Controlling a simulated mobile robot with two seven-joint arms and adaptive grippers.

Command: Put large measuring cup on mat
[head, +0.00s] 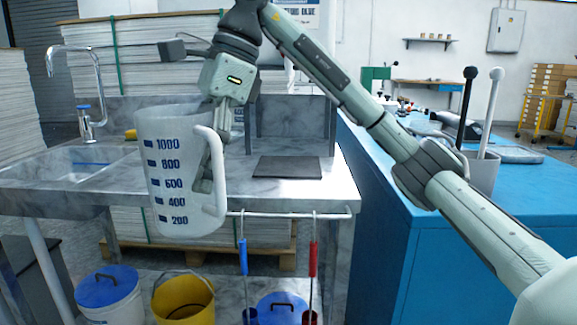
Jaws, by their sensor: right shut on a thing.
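The large measuring cup (170,170) is white and translucent with blue marks up to 1000. It is in the air in front of the sink counter, upright with a slight tilt, its handle to the right. My right gripper (207,170) points down and is shut on the cup's handle; the fingers are partly hidden by the handle. The mat (287,167) is a dark grey rectangle lying flat and bare on the counter, to the right of the cup. My left gripper is not in view.
The grey marble counter (270,196) has a sink (75,165) and tap (80,80) at left. A front rail (290,214) carries hanging blue and red tools. Buckets (183,300) stand below. A blue workbench (395,240) is at right. Stacked sheets stand behind.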

